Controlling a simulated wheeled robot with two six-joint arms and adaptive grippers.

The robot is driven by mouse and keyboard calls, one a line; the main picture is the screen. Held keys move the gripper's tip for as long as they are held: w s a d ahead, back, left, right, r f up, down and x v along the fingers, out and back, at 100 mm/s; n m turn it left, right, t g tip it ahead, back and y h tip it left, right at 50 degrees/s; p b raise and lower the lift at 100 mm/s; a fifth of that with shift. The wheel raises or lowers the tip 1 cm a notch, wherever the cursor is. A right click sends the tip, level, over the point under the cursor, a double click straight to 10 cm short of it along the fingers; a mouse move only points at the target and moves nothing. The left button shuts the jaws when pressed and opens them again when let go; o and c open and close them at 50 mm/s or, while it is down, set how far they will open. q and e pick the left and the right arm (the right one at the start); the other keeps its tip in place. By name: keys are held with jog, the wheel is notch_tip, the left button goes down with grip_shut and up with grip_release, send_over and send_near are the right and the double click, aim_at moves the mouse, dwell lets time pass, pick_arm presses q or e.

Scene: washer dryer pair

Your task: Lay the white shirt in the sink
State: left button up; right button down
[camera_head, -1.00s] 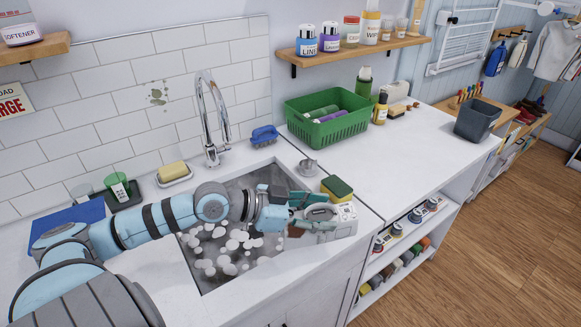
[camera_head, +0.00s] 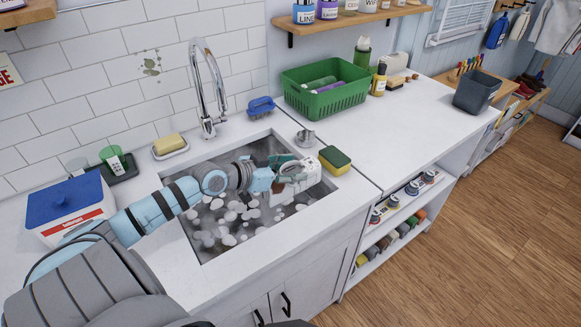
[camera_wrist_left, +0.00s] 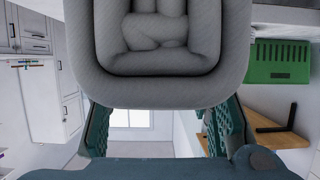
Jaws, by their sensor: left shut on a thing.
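The white shirt (camera_head: 312,176) is a small folded bundle at the tips of my left gripper (camera_head: 290,176), at the right end of the sink (camera_head: 203,262). My left gripper is shut on it. The sink basin holds grey water with white suds. I cannot tell whether the shirt touches the basin or its wall. My left forearm hides part of the basin. My right gripper is not in view.
A yellow-green sponge (camera_head: 335,160) lies on the counter just right of the sink. A blue-lidded box (camera_head: 65,207) is at left.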

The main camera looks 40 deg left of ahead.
pick_arm(q)
notch_tip(320, 180, down, 10)
jog(key=b, duration=0.8)
jog(key=shift+r+b, duration=0.15)
jog(key=shift+b, duration=0.15)
jog(key=shift+r, duration=0.1)
jog(key=o, duration=0.9)
jog(key=shift+o, duration=0.2)
